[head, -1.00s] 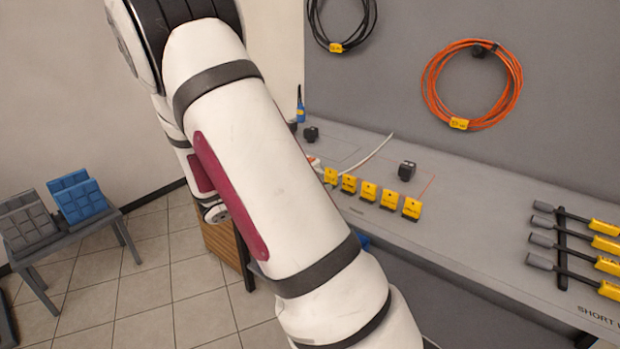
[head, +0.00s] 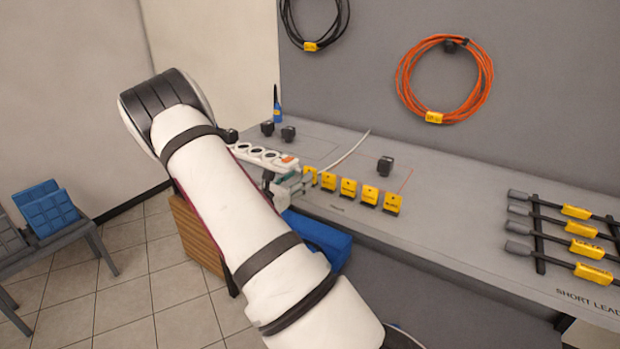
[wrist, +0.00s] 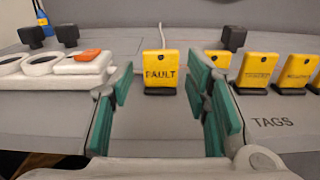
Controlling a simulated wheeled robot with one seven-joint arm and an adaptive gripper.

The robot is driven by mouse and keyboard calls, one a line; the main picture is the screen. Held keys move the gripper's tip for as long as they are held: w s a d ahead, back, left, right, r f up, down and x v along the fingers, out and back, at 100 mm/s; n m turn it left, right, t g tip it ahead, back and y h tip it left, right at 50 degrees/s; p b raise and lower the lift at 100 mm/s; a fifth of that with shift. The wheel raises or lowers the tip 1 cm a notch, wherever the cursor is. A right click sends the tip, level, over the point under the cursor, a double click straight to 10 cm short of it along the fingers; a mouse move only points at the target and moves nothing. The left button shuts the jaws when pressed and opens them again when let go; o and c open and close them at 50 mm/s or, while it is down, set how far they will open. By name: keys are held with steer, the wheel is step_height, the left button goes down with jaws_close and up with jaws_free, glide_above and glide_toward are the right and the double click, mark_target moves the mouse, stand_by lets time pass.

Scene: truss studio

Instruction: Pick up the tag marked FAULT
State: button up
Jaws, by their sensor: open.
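The yellow tag marked FAULT (wrist: 160,72) stands upright in a small black base on the bench in the wrist view. It is the leftmost of a row of yellow tags. My gripper (wrist: 163,105) is open, its green-padded fingers on either side of the FAULT tag in the picture, with the tag beyond them and clear of both pads. In the head view, my gripper (head: 298,182) is low at the bench's front edge, beside the left end of the tag row. The FAULT tag (head: 311,174) is partly hidden there.
More yellow tags (wrist: 258,70) stand close on the right. A white power strip (wrist: 60,70) with an orange switch lies close on the left. Black plugs (head: 385,165) stand behind. Short leads (head: 575,228) lie on a rack at right, and orange cable (head: 445,80) hangs on the wall.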

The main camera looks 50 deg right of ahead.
mark_target(309, 169)
steer(key=shift+w+d+r, duration=0.1)
steer(key=shift+d, duration=1.3)
steer(key=shift+w+d+r, duration=0.1)
steer(key=shift+d, duration=1.3)
steer(key=c, duration=0.7)
